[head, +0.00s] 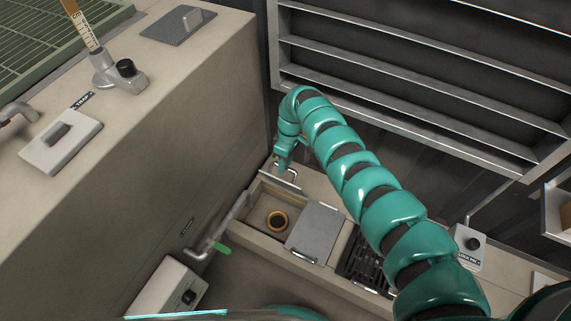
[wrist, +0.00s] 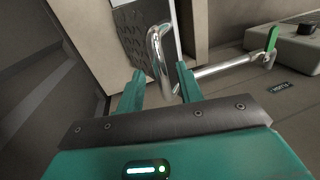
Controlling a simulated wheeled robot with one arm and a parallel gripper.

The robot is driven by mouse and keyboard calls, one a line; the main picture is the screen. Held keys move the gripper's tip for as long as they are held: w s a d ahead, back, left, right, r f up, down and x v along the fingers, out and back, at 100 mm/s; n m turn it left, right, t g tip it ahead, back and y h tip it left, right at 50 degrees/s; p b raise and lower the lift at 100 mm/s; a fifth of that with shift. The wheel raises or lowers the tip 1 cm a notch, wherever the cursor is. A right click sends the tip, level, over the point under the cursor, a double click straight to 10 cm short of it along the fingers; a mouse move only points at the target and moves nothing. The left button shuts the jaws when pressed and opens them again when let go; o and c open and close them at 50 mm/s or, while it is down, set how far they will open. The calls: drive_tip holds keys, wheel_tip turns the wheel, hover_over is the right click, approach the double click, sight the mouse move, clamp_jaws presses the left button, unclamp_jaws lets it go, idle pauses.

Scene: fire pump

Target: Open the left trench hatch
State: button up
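The trench (head: 252,232) runs along the floor at the wall. Its left compartment is uncovered, and a round brown-rimmed cup (head: 277,220) sits inside. The left hatch appears tilted up at the back of that opening, seen nearly edge-on. Its metal handle (head: 284,172) shows at my gripper (head: 283,165). In the wrist view, the treaded hatch plate (wrist: 146,35) stands steep, and its bent handle (wrist: 155,55) reaches down between the spread fingers of my gripper (wrist: 160,73). The fingers are apart; I cannot tell whether one touches the handle.
A closed grey hatch (head: 315,228) and a dark grate (head: 365,258) lie to the right. A pipe lever with a green grip (head: 221,248) stands left of the opening. A large beige block (head: 165,130) fills the left, and louvres (head: 410,80) stand behind.

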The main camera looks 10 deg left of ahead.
drive_tip(key=p+v, duration=0.1)
drive_tip(key=v, duration=0.5)
drive_tip(key=shift+d, duration=0.1)
